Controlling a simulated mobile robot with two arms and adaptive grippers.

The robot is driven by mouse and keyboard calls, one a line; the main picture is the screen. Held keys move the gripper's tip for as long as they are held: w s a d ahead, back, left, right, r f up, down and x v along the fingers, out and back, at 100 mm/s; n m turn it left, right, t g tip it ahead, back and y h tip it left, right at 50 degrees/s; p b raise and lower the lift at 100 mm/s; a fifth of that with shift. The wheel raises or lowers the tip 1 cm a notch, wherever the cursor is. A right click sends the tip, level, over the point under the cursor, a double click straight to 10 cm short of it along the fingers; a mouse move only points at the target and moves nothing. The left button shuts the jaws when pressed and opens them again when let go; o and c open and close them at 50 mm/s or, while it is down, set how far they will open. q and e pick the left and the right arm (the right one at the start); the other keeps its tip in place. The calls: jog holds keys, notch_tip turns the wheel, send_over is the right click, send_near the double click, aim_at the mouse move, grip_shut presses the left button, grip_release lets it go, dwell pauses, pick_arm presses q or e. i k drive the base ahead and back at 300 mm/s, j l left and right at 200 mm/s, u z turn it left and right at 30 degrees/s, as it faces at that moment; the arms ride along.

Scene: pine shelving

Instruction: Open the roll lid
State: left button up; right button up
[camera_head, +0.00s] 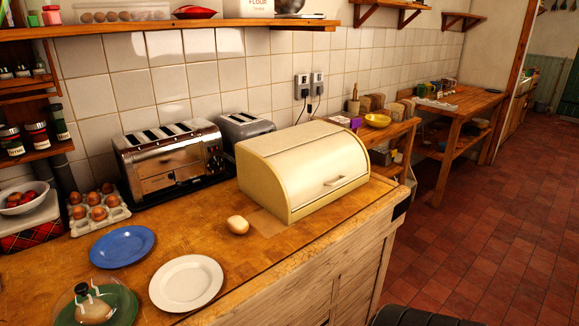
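The cream bread box (262,181) stands at the right end of the wooden counter. Its curved roll lid (315,165) is down and the front looks closed. A small metal handle (334,181) sits low on the front of the lid. The inside of the box is hidden. Neither of my grippers is in view.
A bread roll (238,224) lies by the box's left front corner. A white plate (186,283) and blue plate (122,246) lie at the front left. A chrome toaster (172,160) and grey toaster (244,128) stand behind. Floor (480,240) is clear at right.

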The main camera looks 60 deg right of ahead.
aim_at(309, 172)
jog(key=l+z, duration=0.1)
jog(key=z, duration=1.9)
